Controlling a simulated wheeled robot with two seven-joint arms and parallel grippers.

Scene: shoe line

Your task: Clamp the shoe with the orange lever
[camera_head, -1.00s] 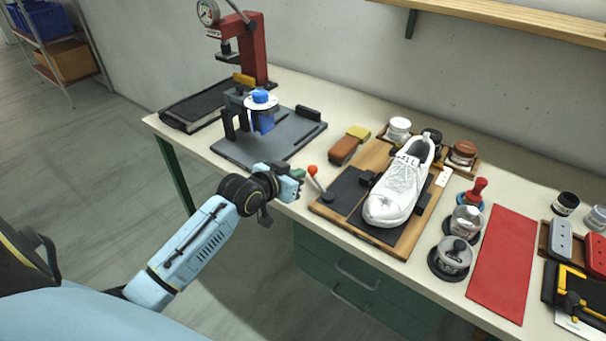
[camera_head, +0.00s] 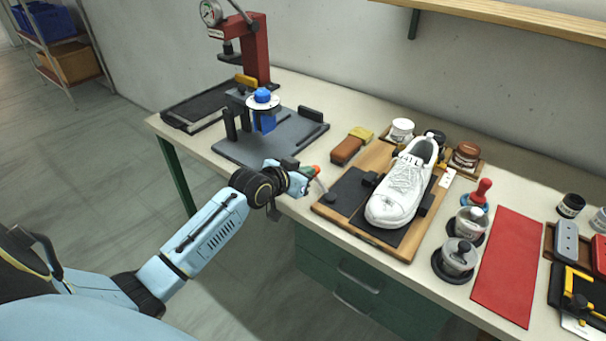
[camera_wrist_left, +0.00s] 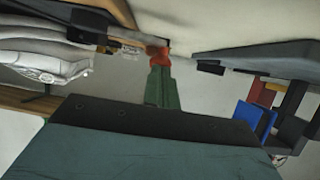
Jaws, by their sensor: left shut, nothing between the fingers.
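The white shoe (camera_head: 398,192) lies on a wooden clamp board (camera_head: 388,249) with a dark pad, its toe toward the front edge. It also shows at the left of the wrist view (camera_wrist_left: 45,62). The lever (camera_head: 323,187) stands at the board's left side, tilted left, with an orange-red knob (camera_head: 317,169) on a grey stalk. My left gripper (camera_head: 308,171) is beside the knob, its fingers shut and empty. In the left wrist view the knob (camera_wrist_left: 158,57) is right at my green fingertips (camera_wrist_left: 161,70); whether they touch is unclear. My right gripper is not in view.
A brown brush (camera_head: 346,150) lies behind the lever. A grey fixture plate (camera_head: 245,153) with a blue-topped part and a red press (camera_head: 252,48) stand left. Lidded jars (camera_head: 458,258) and a red mat (camera_head: 505,265) are right of the board.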

